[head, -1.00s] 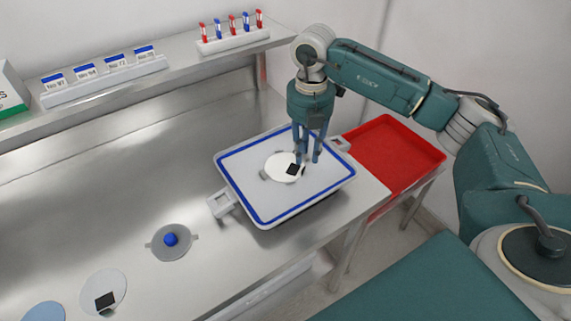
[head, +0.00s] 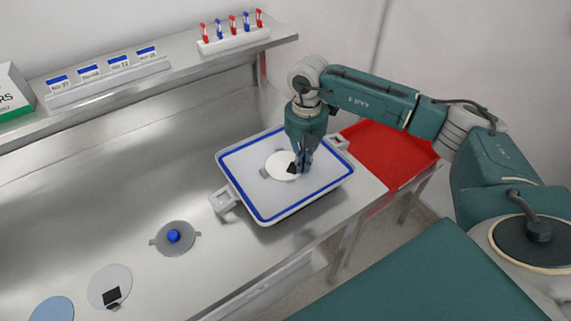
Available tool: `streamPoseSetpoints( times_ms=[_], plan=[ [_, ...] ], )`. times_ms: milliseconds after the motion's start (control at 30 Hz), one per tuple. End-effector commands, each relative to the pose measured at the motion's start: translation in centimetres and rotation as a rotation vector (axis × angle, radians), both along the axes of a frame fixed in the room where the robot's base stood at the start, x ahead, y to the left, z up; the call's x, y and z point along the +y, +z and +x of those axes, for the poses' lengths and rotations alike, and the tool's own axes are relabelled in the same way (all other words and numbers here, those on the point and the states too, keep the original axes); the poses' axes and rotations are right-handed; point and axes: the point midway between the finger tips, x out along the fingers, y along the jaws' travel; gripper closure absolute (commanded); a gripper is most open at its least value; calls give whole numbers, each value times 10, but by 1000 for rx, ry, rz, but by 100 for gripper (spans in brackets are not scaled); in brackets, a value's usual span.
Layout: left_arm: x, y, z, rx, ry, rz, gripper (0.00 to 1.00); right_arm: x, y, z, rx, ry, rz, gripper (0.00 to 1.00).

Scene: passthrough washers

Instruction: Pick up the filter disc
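A white filter disc (head: 280,165) with a black tab lies flat on the white, blue-rimmed tray (head: 238,182). My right gripper (head: 300,170) points down over the tray, at the disc's right edge. Its fingers are together at the black tab and hide part of it; they look shut on the tab. I see no gap between the disc and the tray. My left gripper is not in view.
A red bin (head: 390,157) stands right of the tray. Other discs lie front left: a grey one with a blue knob (head: 174,236), a pale one with a black tab (head: 105,282), a light blue one (head: 52,309). A shelf (head: 185,72) holds labelled cards and clips.

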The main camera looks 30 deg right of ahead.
Motion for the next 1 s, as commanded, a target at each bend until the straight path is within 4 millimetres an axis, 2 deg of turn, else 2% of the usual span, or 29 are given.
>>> streamPoseSetpoints(
  times_ms=[367, 567, 667, 1000],
  plan=[
    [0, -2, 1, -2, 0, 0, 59, 0, 4, 0, 0, 1, 0, 100],
    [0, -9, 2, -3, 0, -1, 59, 0, 26, 1, -3, 2, 1, 100],
    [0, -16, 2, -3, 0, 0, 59, 0, 47, 2, -6, 2, 1, 100],
    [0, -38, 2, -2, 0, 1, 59, 0, 150, 1, -6, 1, 1, 100]
  ],
)
